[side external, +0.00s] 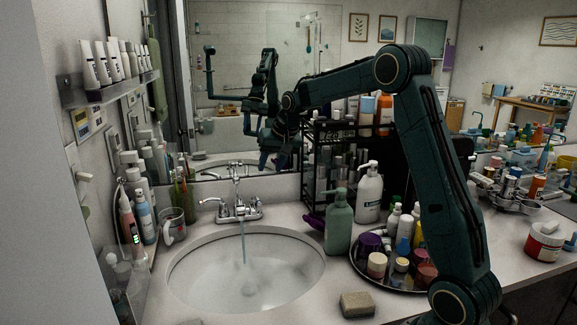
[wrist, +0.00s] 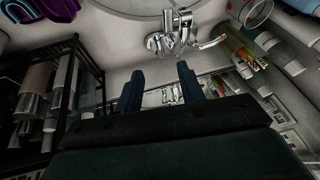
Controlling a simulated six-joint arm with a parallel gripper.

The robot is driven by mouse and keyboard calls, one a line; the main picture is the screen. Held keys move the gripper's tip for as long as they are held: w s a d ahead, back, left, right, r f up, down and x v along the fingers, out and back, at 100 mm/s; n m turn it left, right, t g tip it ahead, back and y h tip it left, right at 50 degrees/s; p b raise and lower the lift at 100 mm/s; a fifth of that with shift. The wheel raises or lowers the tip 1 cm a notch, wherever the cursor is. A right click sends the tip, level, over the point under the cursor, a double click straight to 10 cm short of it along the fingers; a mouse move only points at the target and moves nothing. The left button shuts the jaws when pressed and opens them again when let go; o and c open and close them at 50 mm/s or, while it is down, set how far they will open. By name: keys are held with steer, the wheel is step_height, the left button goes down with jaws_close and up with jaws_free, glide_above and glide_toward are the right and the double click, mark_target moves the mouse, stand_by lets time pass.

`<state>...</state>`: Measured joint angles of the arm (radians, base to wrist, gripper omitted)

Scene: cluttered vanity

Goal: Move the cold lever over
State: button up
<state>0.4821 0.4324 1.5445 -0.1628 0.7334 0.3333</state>
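A chrome faucet (side external: 240,209) stands at the back of the sink, with water running from its spout. It has a left lever (side external: 210,201) and a right lever (side external: 255,202); I cannot make out a mark telling which is cold. In the wrist view the faucet (wrist: 178,38) is near the top, with one long lever (wrist: 208,43) sticking out to the right. My gripper (side external: 272,160) hangs above and to the right of the faucet, apart from it. In the wrist view my gripper (wrist: 160,70) is open, with nothing between its fingers.
The round sink basin (side external: 190,270) holds water. A black rack (side external: 312,170) of bottles stands right of my gripper. A green pump bottle (side external: 338,225), a white pump bottle (side external: 369,195) and a crowded round tray (side external: 365,268) stand on the right. A cup (side external: 172,225) stands left.

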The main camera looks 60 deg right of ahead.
mark_target(258, 199)
steer(key=shift+w+d+f, duration=0.25)
steer(key=shift+d+f, duration=0.1)
steer(key=shift+d, duration=0.1)
steer(key=shift+f, duration=0.1)
steer(key=x, duration=1.3)
steer(key=shift+w+f, duration=0.1)
steer(key=shift+f, duration=0.2)
jaws_close()
